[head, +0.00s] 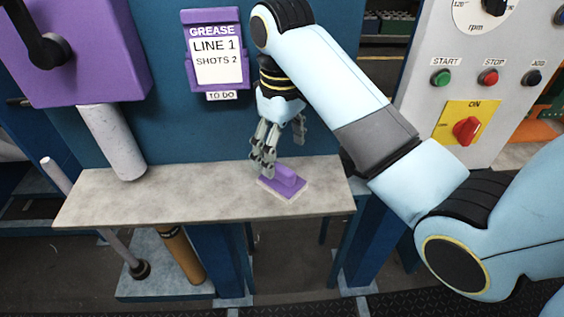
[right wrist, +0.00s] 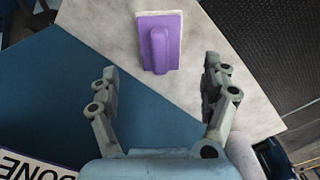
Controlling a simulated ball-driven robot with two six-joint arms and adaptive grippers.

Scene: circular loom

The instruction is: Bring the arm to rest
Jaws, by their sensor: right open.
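My right gripper (head: 267,160) is open and empty. It hangs over the grey shelf (head: 200,195), close to a purple block with a handle and a pale base (head: 285,181). In the right wrist view the same purple block (right wrist: 159,45) lies on the shelf beyond and between the open fingers (right wrist: 162,85), and neither finger grips it. The right arm reaches in from the right of the head view, bent at the elbow. My left gripper does not show.
A purple sign (head: 219,60) reading GREASE LINE 1 SHOTS 2 hangs on the blue panel behind. A control panel (head: 480,50) with buttons and a red switch stands at right. A purple box (head: 80,60) with a grey cylinder (head: 113,145) is at left. The shelf's left part is clear.

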